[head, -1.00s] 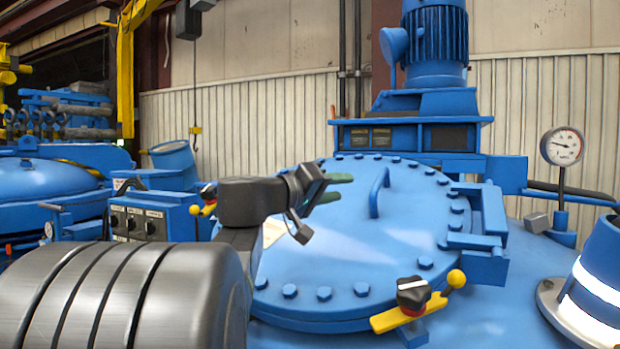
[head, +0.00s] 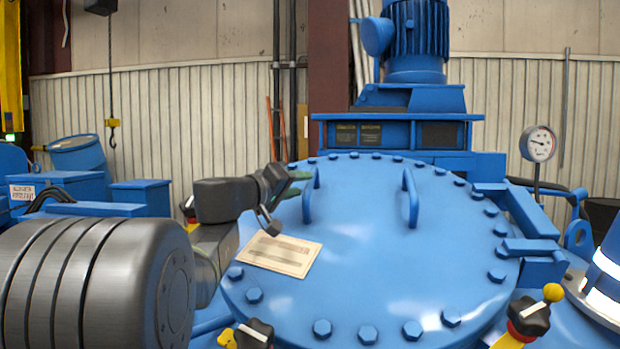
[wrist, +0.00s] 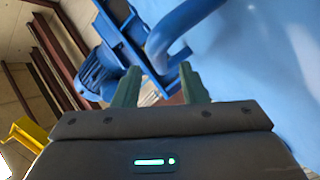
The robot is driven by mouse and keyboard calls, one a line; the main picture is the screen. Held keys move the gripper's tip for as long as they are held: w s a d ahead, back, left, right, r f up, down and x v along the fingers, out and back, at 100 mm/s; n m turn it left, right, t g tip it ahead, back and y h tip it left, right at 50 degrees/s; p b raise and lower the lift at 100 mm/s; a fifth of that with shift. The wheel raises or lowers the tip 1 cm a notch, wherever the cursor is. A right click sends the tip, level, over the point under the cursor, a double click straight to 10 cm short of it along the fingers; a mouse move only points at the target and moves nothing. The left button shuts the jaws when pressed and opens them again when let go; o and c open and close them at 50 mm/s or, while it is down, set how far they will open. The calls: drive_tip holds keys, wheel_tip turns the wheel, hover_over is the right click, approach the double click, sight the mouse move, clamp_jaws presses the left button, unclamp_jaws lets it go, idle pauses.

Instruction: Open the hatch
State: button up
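The hatch is a round blue bolted lid (head: 370,260) on the furnace, lying closed. It has two blue handles, a left handle (head: 307,197) and a right handle (head: 411,199). My gripper (head: 292,184) is over the lid's left part, by the left handle. In the wrist view my gripper (wrist: 160,82) has its two green fingers apart and empty. A curved blue handle (wrist: 163,42) shows just beyond and between the fingertips; contact cannot be told. Clamps with black knobs sit at the rim, at front left (head: 255,333), front right (head: 528,317) and left (head: 187,207).
A blue hinge block (head: 532,250) is at the lid's right. A motor (head: 412,40) on a blue housing stands behind. A pressure gauge (head: 538,144) is at the right. A paper label (head: 279,254) lies on the lid. The space above the lid is clear.

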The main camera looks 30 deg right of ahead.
sight(311, 182)
drive_tip(key=p+x, duration=0.1)
drive_tip(key=x, duration=0.3)
drive_tip(key=shift+w+d, duration=0.15)
drive_tip(key=shift+d, duration=0.25)
clamp_jaws()
